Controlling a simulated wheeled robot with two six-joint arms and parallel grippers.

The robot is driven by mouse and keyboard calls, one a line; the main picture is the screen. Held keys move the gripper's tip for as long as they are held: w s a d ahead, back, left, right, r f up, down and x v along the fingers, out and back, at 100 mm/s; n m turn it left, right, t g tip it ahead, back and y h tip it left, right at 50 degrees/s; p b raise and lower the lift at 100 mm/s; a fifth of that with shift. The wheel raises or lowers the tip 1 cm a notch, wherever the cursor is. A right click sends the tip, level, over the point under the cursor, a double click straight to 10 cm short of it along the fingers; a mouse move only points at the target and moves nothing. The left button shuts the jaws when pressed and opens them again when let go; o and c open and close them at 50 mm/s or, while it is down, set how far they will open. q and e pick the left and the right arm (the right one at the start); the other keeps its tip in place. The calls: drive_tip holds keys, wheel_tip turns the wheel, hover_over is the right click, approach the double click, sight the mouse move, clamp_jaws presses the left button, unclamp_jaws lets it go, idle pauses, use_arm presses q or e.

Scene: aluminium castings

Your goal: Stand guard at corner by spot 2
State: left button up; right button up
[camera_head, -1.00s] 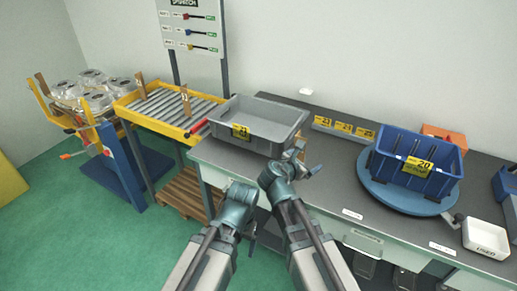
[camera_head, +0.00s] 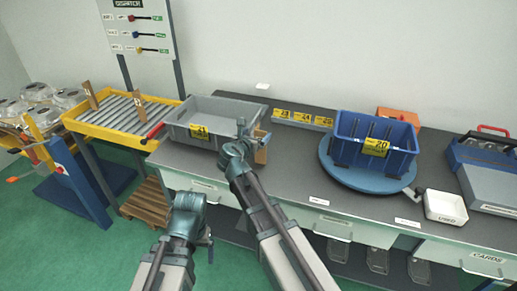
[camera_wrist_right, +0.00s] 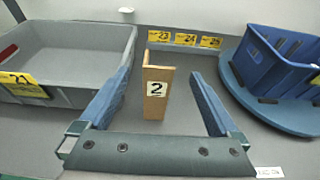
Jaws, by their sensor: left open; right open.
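A brown angled corner guard (camera_wrist_right: 156,86) with a white label "2" stands upright on the grey bench (camera_wrist_right: 190,125), right of the grey tote. In the head view, part of the guard (camera_head: 262,155) shows behind my right gripper (camera_head: 253,130). In the right wrist view, the open fingers of my right gripper (camera_wrist_right: 165,90) lie to either side of the guard, with gaps on both sides. My left gripper (camera_head: 210,250) is open and empty, low in front of the bench.
The grey tote (camera_head: 168,131) marked 21 is close on the left. Yellow cards 23, 24 and 25 (camera_head: 301,117) stand behind. A blue bin (camera_head: 345,155) marked 20 sits on a blue turntable (camera_head: 335,177) to the right. Upright brown pieces (camera_head: 90,94) stand on the yellow roller conveyor (camera_head: 75,124).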

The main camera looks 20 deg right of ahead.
sight(260, 131)
drive_tip(key=shift+b+x, duration=0.95)
drive_tip(key=shift+x, duration=2)
drive_tip(key=shift+a+f, duration=0.1)
drive_tip(key=shift+c, duration=0.8)
clamp_jaws()
